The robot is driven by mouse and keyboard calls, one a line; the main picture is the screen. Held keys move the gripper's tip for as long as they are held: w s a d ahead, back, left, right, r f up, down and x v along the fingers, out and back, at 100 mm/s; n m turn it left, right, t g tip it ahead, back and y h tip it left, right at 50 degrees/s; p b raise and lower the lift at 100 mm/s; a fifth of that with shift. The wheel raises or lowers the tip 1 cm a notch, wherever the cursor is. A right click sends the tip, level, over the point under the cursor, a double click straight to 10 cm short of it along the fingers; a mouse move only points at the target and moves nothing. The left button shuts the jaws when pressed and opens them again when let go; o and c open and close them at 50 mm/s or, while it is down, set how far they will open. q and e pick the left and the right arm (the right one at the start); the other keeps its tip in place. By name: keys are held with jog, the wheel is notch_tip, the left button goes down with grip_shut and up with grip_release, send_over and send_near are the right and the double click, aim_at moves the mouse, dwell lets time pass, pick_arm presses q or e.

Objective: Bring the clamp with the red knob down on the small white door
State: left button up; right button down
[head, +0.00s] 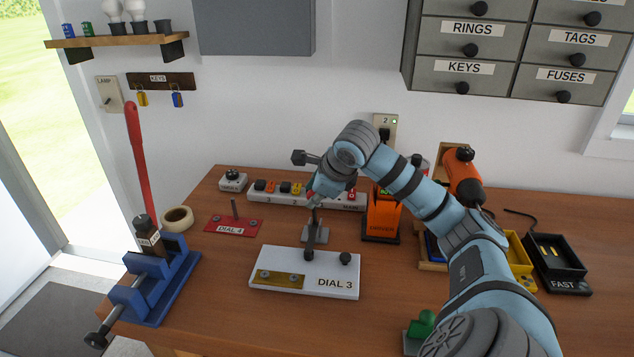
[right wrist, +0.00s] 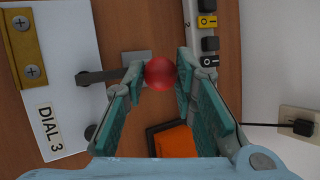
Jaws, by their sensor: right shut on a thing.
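The white door (head: 338,284) labelled DIAL 3 lies flat on the bench, with a brass plate and a black knob on it. It also shows in the right wrist view (right wrist: 75,120). The clamp's grey base (head: 322,237) stands just behind it. The clamp's dark bar (right wrist: 105,75) reaches over the door's back edge; whether its tip presses on the door I cannot tell. My right gripper (head: 314,196) is above the clamp, shut on the red knob (right wrist: 160,75), which sits between its teal fingers. In the head view the gripper mostly hides the knob. My left gripper is out of view.
A red DIAL 4 plate (head: 232,226) lies left of the clamp. A power strip (head: 336,200) runs behind it, and an orange holder (head: 381,218) stands to its right. A blue vise (head: 165,285) stands at the left. The bench in front of the door is clear.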

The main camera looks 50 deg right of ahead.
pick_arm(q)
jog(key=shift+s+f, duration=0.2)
pick_arm(e)
jog(key=shift+s+a+f, duration=0.35)
jog(key=shift+a+f, duration=0.2)
jog(key=shift+f, duration=0.2)
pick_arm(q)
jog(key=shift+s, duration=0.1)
pick_arm(e)
jog(key=c, duration=1.4)
grip_release()
jog(key=shift+o, duration=0.5)
jog(key=shift+a, duration=0.15)
jog(key=shift+r, duration=0.15)
jog(key=shift+r, duration=0.1)
